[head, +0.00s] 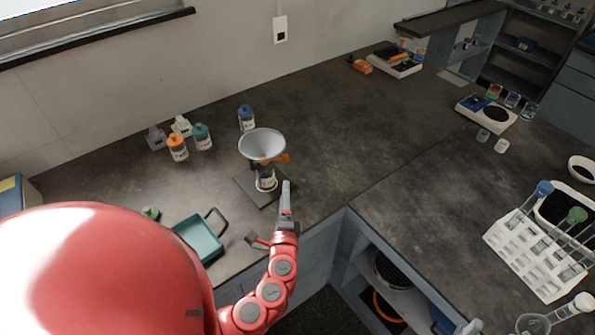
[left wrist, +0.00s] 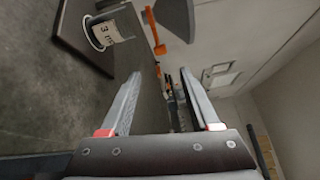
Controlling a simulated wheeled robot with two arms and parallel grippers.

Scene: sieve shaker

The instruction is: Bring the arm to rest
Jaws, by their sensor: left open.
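My left gripper (head: 286,196) is at the near edge of the dark bench, just right of a funnel stand. In the left wrist view its two fingers (left wrist: 163,85) are apart with nothing between them. The stand has a dark base plate (head: 246,189), an orange holder (head: 281,159) and a pale grey funnel (head: 262,142). A small labelled beaker (head: 266,184) stands under the funnel. The left wrist view shows the beaker (left wrist: 112,32), the plate (left wrist: 75,38) and the funnel (left wrist: 176,16), all apart from the fingers. My right gripper is not in view.
Several bottles (head: 203,137) stand behind the stand. A teal tray (head: 199,237) lies left of my forearm. A white tube rack (head: 536,255) stands at the right. The bench middle (head: 345,130) is clear. Open shelves (head: 390,290) are below the right bench.

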